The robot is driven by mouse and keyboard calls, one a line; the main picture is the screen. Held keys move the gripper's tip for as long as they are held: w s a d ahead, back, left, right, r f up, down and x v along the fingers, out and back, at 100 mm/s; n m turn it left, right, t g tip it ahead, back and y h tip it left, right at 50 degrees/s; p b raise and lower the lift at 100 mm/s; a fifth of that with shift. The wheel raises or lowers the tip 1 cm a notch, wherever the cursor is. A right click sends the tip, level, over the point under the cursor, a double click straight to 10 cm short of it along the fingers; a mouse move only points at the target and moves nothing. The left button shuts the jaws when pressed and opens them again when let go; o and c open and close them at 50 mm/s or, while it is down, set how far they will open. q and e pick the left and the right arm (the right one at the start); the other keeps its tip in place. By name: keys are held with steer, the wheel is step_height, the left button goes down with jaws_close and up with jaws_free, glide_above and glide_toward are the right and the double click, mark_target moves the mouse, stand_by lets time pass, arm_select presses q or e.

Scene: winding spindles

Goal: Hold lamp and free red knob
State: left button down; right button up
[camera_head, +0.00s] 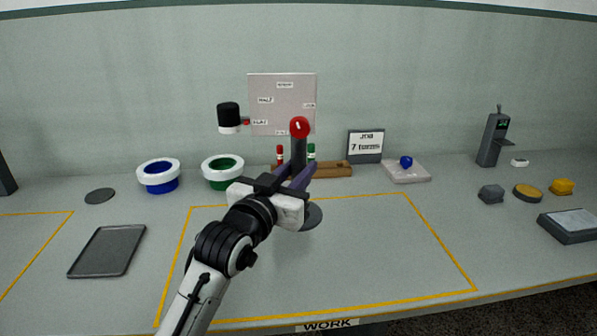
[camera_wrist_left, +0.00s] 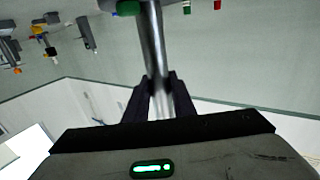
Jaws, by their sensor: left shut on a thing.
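A dark upright post, which I take for the lamp's stem, carries a round red knob (camera_head: 299,127) on its top. Below it a dark round base (camera_head: 313,216) shows on the table, partly hidden by my gripper. My left gripper (camera_head: 297,178) is shut around the post below the knob. In the left wrist view the gripper (camera_wrist_left: 160,88) has its two dark fingers on either side of the grey metal post (camera_wrist_left: 153,45). The knob is out of that view. My right gripper is in neither view.
White-rimmed blue (camera_head: 158,176) and green (camera_head: 222,170) rings stand at left, near a grey tray (camera_head: 105,251). A wooden rack (camera_head: 335,170) with red and green pieces and a sign (camera_head: 366,146) stand behind. The yellow-outlined area (camera_head: 390,250) is clear at right.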

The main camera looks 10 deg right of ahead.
arm_select(q)
steer(key=shift+f+b, duration=2.05)
steer(key=shift+f, duration=2.15)
steer(key=shift+f, duration=0.85)
